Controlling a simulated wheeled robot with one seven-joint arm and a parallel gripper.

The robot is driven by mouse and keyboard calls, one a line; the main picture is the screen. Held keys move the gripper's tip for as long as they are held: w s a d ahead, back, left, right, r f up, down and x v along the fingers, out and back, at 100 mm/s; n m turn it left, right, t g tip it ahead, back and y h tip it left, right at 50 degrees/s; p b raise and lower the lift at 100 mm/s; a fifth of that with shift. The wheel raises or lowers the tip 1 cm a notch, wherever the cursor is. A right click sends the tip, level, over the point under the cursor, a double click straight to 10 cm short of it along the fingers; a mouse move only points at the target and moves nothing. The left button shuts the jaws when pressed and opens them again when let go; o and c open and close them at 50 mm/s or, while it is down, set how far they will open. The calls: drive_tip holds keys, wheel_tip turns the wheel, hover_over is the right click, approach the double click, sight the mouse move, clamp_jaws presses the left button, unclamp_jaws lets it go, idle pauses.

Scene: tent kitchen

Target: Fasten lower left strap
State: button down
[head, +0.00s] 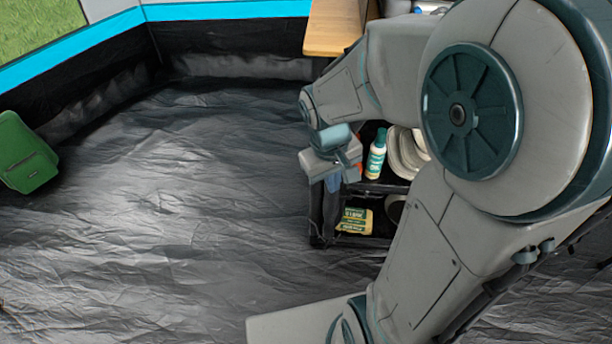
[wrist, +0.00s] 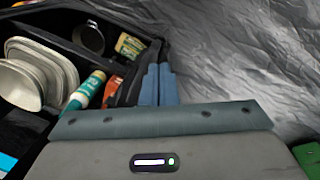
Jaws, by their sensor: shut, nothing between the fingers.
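My gripper (head: 333,184) is at the left front edge of a black fabric shelf unit (head: 318,228) in the head view. In the wrist view, its two blue fingers (wrist: 159,70) are together with nothing between them, beside the unit's black edge (wrist: 150,54). I cannot tell whether the fingers touch that edge. I cannot make out a strap clearly in either view; the lower left strap may be hidden by my gripper or too dark to see.
The unit holds a white and green bottle (head: 376,154), pale dishes (head: 402,153) and a yellow-green packet (head: 356,220). A wooden tabletop (head: 333,27) is above. The crumpled grey floor (head: 180,220) between is clear.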

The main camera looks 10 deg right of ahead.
drive_tip(key=w+a+f+n+g+h+b, duration=0.1)
drive_tip(key=w+f+n, duration=0.1)
drive_tip(key=w+f, duration=0.35)
drive_tip(key=w+a+f+n+b, duration=0.1)
drive_tip(key=w+f+n, duration=0.15)
drive_tip(key=f, duration=0.65)
drive_tip(key=n, duration=0.4)
hover_over(327, 239)
drive_tip(key=w+a, duration=0.2)
drive_tip(key=a, duration=0.7)
drive_tip(key=w+a+f+x, duration=0.1)
drive_tip(key=a+x, duration=0.2)
drive_tip(key=x, duration=1.3)
drive_tip(key=s+d+f+b, duration=0.3)
drive_tip(key=d+f+b, duration=0.2)
drive_tip(key=f, duration=0.4)
drive_tip(key=shift+d+f+g+b, duration=0.2)
drive_tip(key=shift+f+g+b, duration=0.2)
drive_tip(key=shift+b, duration=0.5)
drive_tip(key=shift+s, duration=0.1)
